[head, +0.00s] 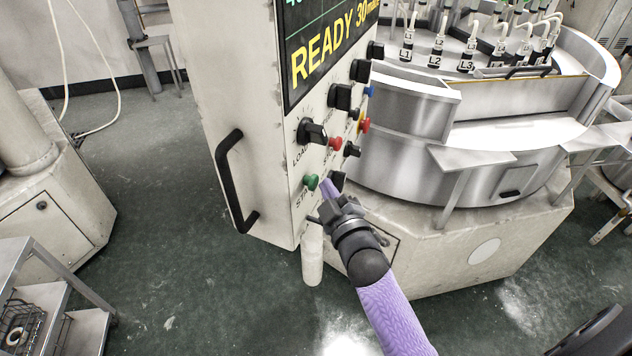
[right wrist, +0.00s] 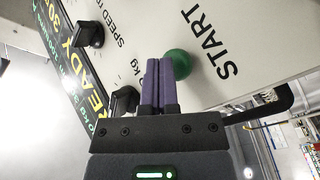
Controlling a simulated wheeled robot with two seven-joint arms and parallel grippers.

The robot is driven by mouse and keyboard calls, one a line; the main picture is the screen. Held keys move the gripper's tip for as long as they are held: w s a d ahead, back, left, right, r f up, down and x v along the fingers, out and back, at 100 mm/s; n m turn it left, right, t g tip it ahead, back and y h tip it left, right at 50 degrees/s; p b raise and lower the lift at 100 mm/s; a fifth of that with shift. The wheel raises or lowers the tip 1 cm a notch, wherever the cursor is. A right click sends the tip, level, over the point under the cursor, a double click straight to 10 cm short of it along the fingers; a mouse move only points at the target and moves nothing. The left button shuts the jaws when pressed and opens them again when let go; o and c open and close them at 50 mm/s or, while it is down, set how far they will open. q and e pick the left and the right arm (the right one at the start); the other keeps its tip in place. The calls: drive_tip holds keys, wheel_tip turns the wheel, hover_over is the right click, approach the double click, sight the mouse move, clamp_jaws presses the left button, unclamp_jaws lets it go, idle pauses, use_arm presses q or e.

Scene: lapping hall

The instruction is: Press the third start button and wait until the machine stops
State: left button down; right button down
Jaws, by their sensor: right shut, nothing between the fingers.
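A green button (head: 311,182) sits low on the white control panel (head: 300,222), by lettering that begins "STA". In the right wrist view the green button (right wrist: 181,64) has the word START beside it. My right gripper (head: 326,187) is shut and empty, its purple fingers pointing at the panel just right of the button. In the right wrist view the fingertips (right wrist: 159,64) overlap the button's edge; I cannot tell whether they touch it. The display (head: 325,50) reads READY 30 min. My left gripper is not in view.
A red button (head: 335,143) and black knobs (head: 312,132) sit above the green button. A black handle (head: 232,185) juts from the panel's left side. The round steel machine (head: 400,160) stands behind, with labelled hoses (head: 437,50) on top.

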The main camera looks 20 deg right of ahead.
drive_tip(key=shift+w+a, duration=0.3)
drive_tip(key=shift+w, duration=0.05)
idle(0.6)
drive_tip(key=shift+s+d, duration=0.55)
drive_tip(key=shift+s, duration=0.15)
drive_tip(key=shift+p, duration=0.3)
drive_tip(key=s+d, duration=0.1)
drive_tip(key=s, duration=0.1)
drive_tip(key=s+d+p, duration=0.1)
drive_tip(key=d, duration=0.1)
drive_tip(key=shift+s+d, duration=0.2)
drive_tip(key=shift+s, duration=0.15)
idle(1.0)
